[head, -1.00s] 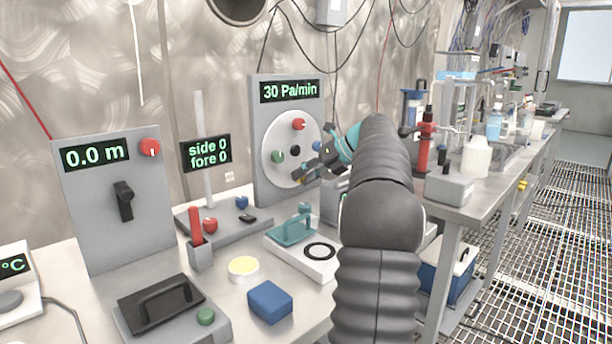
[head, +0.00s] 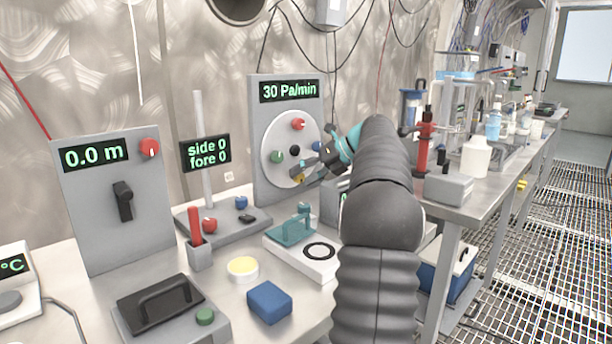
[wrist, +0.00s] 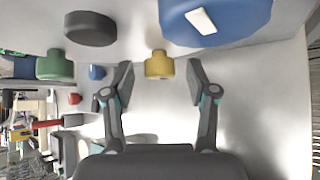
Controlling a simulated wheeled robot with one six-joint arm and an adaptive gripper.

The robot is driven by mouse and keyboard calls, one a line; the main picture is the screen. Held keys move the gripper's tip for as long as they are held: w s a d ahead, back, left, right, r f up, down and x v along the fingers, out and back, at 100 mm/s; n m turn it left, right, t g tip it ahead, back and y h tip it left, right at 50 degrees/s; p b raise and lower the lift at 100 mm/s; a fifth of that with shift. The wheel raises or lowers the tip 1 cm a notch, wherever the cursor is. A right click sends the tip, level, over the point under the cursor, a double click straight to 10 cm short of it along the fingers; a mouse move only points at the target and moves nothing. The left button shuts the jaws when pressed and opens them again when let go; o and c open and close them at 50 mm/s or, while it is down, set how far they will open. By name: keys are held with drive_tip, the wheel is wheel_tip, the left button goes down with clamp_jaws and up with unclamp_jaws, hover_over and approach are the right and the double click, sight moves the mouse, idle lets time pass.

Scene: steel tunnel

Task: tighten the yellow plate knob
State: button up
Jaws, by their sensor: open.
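The round pale plate (head: 280,137) stands upright on a grey panel reading 30 Pa/min. It carries red, green, blue and yellow knobs round a black hub. The yellow knob (wrist: 159,66) sits between my gripper's fingertips (wrist: 159,80) in the wrist view, with a gap on each side. My gripper is open and touches neither side of the knob. In the head view my gripper (head: 305,170) is at the plate's lower right and partly hides the yellow knob (head: 299,179).
In the wrist view the blue knob (wrist: 215,18) looms close at the upper right. The black hub (wrist: 91,28) and green knob (wrist: 55,66) lie left. Below the panel in the head view are a teal-handled block (head: 292,230) and a white ring-marked box (head: 318,252).

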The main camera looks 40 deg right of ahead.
drive_tip(key=shift+v, duration=1.4)
drive_tip(key=v, duration=0.5)
drive_tip(key=shift+d, duration=0.1)
